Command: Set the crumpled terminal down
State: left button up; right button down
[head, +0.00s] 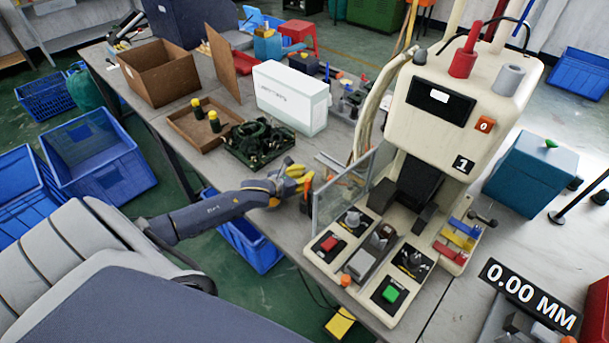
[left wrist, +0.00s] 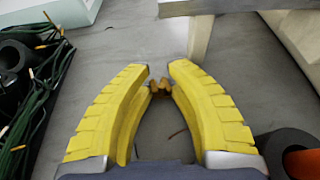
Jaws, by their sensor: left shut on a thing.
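My left gripper (head: 299,177) reaches over the workbench (head: 291,226), just left of the press machine's clear guard. In the left wrist view its yellow fingers (left wrist: 159,74) are closed on a small copper-brown crumpled terminal (left wrist: 160,88), which sits between the fingertips. The terminal's shape looks bent and uneven. Grey bench surface shows beyond and below the tips; I cannot tell how high the terminal is above it. In the head view the terminal is too small to make out. My right gripper is not in view.
The cream press machine (head: 432,100) with its clear guard (head: 343,192) stands right of the gripper. A tray of dark green cables (head: 258,146) lies to the left, with a white box (head: 290,98) behind. A blue bin (head: 252,246) is below the bench edge.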

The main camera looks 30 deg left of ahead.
pick_arm(q)
jog(key=shift+s+f, duration=0.3)
jog(key=shift+f, duration=0.45)
jog(key=o, duration=0.8)
jog(key=shift+s+d+f, duration=0.1)
jog(key=shift+f, duration=0.05)
jog(key=shift+o, duration=0.2)
jog(key=shift+r, duration=0.35)
jog(key=shift+s+r, duration=0.15)
jog(key=shift+r, duration=0.05)
jog(key=v, duration=0.5)
jog(key=r+v, duration=0.1)
jog(key=v, duration=0.5)
jog(key=shift+w, duration=0.2)
jog(key=shift+o, duration=0.6)
jog(key=shift+s+r, duration=0.15)
jog(key=shift+s, duration=0.1)
